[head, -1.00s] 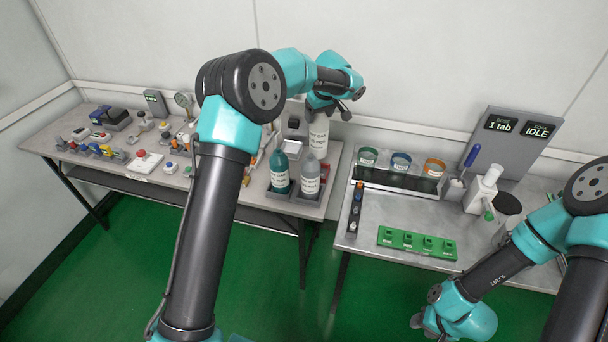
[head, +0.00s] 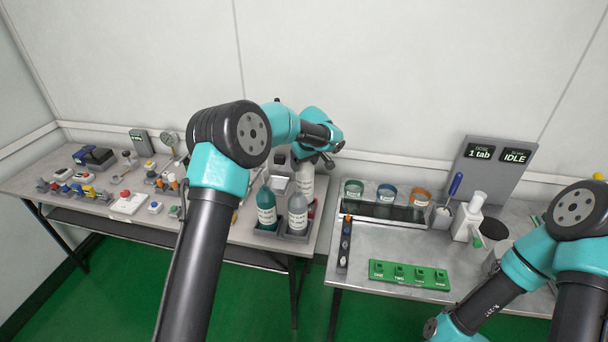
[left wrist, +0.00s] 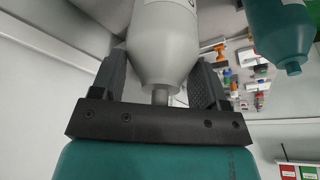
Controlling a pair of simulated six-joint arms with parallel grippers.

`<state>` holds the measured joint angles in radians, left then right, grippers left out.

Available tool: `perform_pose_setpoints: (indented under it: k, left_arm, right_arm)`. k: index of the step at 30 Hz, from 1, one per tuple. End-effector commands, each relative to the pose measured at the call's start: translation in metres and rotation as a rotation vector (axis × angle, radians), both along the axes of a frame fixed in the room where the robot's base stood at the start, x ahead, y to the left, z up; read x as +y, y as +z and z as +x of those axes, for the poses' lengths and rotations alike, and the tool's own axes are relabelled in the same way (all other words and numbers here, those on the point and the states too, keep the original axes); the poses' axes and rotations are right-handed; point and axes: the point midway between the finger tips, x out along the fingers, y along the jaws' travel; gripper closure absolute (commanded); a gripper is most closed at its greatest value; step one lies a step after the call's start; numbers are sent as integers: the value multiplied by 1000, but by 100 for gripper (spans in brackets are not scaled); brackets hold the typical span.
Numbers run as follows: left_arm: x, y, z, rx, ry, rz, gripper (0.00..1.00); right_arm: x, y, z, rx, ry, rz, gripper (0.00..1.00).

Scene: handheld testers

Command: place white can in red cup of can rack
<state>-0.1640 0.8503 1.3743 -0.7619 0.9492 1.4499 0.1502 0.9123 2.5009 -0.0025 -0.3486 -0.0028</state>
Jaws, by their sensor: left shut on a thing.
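The white can (head: 306,179) with a printed label is upright at the back right of the can rack (head: 266,228). In the left wrist view the white can (left wrist: 164,45) sits between the two fingers, narrow end toward the palm. My left gripper (head: 318,160) is shut on it from above. A bit of the red cup (head: 312,207) shows just below the can, partly hidden by the grey can (head: 298,213). I cannot tell whether the can's base is inside the cup. My right gripper is out of frame; only its arm shows at lower right.
A teal can (head: 266,208) stands in the rack beside the grey one; it also shows in the left wrist view (left wrist: 280,30). Small testers and buttons (head: 127,202) cover the left table.

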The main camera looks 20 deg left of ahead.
Motion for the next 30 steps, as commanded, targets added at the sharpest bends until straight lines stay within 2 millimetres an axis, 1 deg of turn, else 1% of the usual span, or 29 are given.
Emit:
perform_pose_setpoints:
  k: [5, 9, 12, 25, 26, 30]
  left_arm:
    - [1, -18, 0, 2, 0, 2, 78]
    - [1, -40, 0, 3, 0, 1, 78]
    - [0, -47, 0, 0, -1, 1, 78]
    - [0, -52, 0, 0, 0, 0, 78]
    - [0, -53, 0, 1, 0, 1, 31]
    - [0, -53, 0, 1, 0, 1, 18]
  right_arm:
    - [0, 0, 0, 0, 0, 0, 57]
    - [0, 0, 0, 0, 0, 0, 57]
    - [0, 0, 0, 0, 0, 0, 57]
    - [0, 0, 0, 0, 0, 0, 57]
    - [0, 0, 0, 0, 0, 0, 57]
    - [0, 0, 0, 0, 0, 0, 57]
